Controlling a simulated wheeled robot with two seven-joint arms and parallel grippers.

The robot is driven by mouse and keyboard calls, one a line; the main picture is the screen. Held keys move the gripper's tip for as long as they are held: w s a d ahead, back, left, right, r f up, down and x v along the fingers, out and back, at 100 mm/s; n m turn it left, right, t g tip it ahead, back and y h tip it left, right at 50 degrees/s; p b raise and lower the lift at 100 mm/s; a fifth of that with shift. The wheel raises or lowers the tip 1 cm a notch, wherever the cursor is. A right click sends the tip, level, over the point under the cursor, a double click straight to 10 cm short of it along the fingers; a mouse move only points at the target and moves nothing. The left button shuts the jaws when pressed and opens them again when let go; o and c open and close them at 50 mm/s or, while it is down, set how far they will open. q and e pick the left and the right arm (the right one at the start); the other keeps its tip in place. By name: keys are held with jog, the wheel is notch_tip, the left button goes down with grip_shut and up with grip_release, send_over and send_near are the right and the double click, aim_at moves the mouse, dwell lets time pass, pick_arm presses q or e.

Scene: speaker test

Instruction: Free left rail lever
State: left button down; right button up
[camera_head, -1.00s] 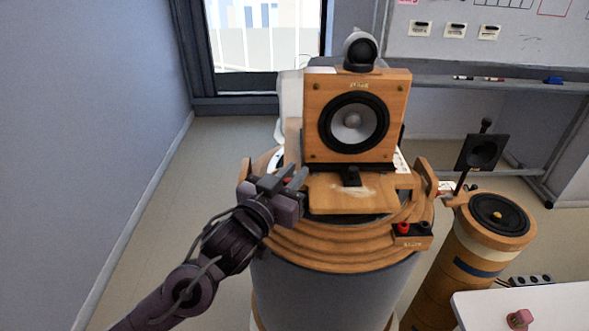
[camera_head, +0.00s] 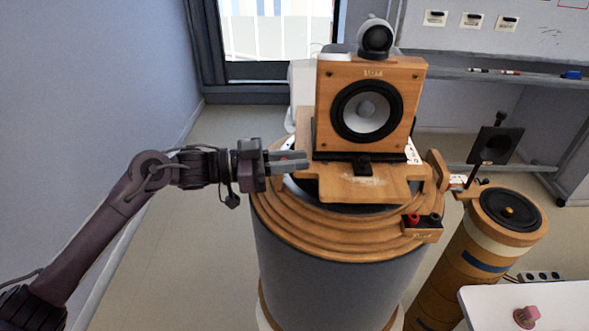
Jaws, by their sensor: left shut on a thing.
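The wooden speaker (camera_head: 367,112) stands upright on a wooden sliding plate (camera_head: 355,187) on top of the round ringed wooden stand (camera_head: 335,235). My left gripper (camera_head: 298,161) is at the left side of the plate, its fingers pointing right. The matching wooden lever on the right (camera_head: 438,170) stands up at the stand's right rim. My right gripper is out of view.
A small box with red and black terminals (camera_head: 422,228) sits on the stand's front right. A shorter wooden column with a black driver (camera_head: 508,212) stands to the right. A white table (camera_head: 525,305) with a pink object is at lower right. The floor at left is clear.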

aim_at(280, 159)
pick_arm(q)
jog(key=shift+w+m+g+b, duration=0.15)
jog(key=shift+m+g+b, duration=0.75)
jog(key=shift+g, duration=0.4)
jog(key=shift+a, duration=0.1)
jog(key=shift+r, duration=0.1)
jog(key=c, duration=1.4)
grip_release()
jog(key=shift+o, duration=0.2)
jog(key=a+b, duration=0.3)
jog(key=a, duration=0.4)
jog(key=shift+a, duration=0.35)
